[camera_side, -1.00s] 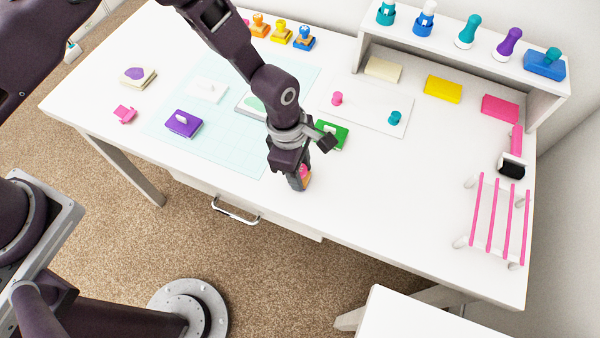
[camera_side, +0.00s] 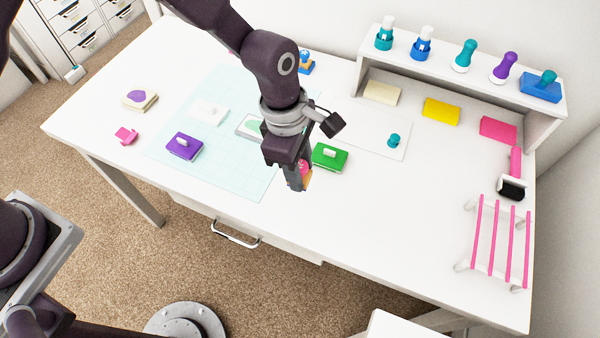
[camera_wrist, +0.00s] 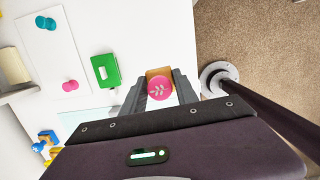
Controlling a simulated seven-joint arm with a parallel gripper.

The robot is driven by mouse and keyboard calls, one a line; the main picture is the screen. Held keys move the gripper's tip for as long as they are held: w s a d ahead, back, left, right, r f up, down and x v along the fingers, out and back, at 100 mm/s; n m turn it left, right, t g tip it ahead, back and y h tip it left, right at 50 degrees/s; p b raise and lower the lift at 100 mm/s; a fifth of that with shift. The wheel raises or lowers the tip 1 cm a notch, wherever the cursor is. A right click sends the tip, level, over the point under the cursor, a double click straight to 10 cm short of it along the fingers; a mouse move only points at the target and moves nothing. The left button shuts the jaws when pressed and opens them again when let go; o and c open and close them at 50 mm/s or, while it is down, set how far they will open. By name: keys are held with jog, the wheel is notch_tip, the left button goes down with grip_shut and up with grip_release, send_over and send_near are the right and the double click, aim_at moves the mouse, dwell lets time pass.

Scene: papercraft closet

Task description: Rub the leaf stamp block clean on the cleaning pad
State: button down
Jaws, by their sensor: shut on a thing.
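The leaf stamp block (camera_wrist: 158,72) is a tan wooden block with a round pink top marked with a white leaf. My gripper (camera_wrist: 160,88) is shut on it, a finger on each side. In the side view, my gripper (camera_side: 297,178) holds the stamp block (camera_side: 306,180) upright above the front part of the white table. Its underside is hidden. I cannot tell for sure which item is the cleaning pad; a grey-framed tray (camera_side: 243,128) with a green patch, partly behind my arm, and a white block (camera_side: 208,112) with a handle lie on the pale blue mat (camera_side: 225,175).
A green block (camera_side: 330,157) stands just right of my gripper, a purple one (camera_side: 184,147) to the left. A white sheet (camera_side: 365,140) with knobs lies behind. A pink-barred rack (camera_side: 497,240) stands at right. The front-right table is clear.

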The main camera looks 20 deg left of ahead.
jog(key=c, duration=1.7)
grip_release()
grip_shut()
jog(key=shift+m, duration=0.6)
jog(key=w+a, duration=0.4)
jog(key=a, duration=0.1)
jog(key=w+a+f, duration=0.1)
jog(key=w+a, duration=0.4)
jog(key=a, duration=0.1)
jog(key=w+a+f, duration=0.1)
jog(key=w+a, duration=0.4)
jog(key=a, duration=0.1)
jog(key=shift+w+a, duration=0.2)
jog(key=shift+a, duration=0.05)
